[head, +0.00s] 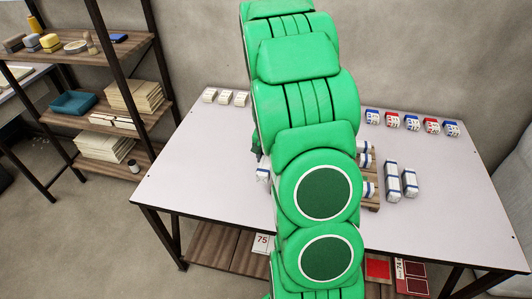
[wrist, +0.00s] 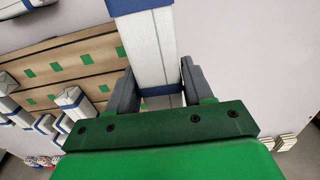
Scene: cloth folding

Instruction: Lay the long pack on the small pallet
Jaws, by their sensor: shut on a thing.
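My gripper (wrist: 156,88) is shut on a long white pack (wrist: 152,48) with blue bands at its ends, in the wrist view. The pack runs up out of the top of the picture between the fingers. The small wooden pallet (wrist: 82,45) with green square marks is left of the held pack. The pack appears beside or over its right end; I cannot tell the height. In the head view my green arm hides the gripper and most of the pallet (head: 374,204). A white-and-blue piece (head: 263,169) shows left of the arm; I cannot tell whether it is the held pack.
Several white-and-blue packs (wrist: 73,101) lie at the pallet's left and near side. Two packs (head: 392,182) (head: 409,180) are right of the pallet. Small boxes (head: 412,122) line the table's back right, white ones (head: 225,97) the back left. The table's left part (head: 205,145) is clear.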

